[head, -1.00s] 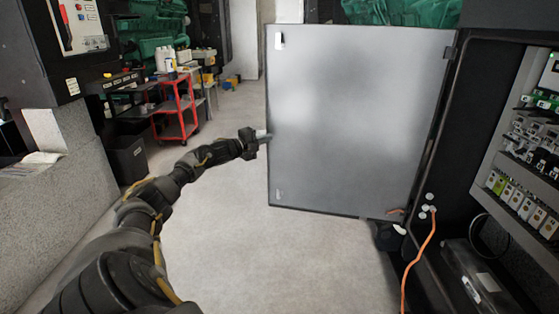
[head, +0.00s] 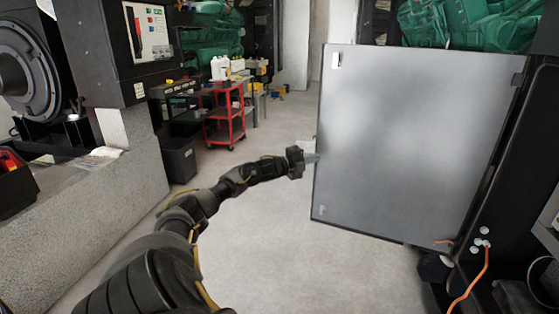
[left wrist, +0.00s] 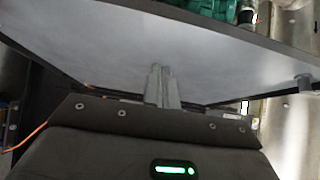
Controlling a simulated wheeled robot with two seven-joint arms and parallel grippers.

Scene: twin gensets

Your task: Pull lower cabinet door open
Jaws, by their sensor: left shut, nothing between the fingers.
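The lower cabinet door (head: 415,140) is a grey metal panel standing wide open, its inner face toward the head camera. Its hinge side is at the right, against the dark cabinet (head: 522,190). My left gripper (head: 316,158) is at the door's free left edge, about mid-height. In the left wrist view the fingers (left wrist: 161,84) are closed together with nothing between them, in front of the pale door face (left wrist: 215,60). I cannot tell whether they touch the door. My right gripper is out of view.
An orange cable (head: 470,285) hangs by the cabinet's lower corner. A red cart (head: 224,120) and a dark bin (head: 179,160) stand at the back left beside a concrete plinth (head: 75,215).

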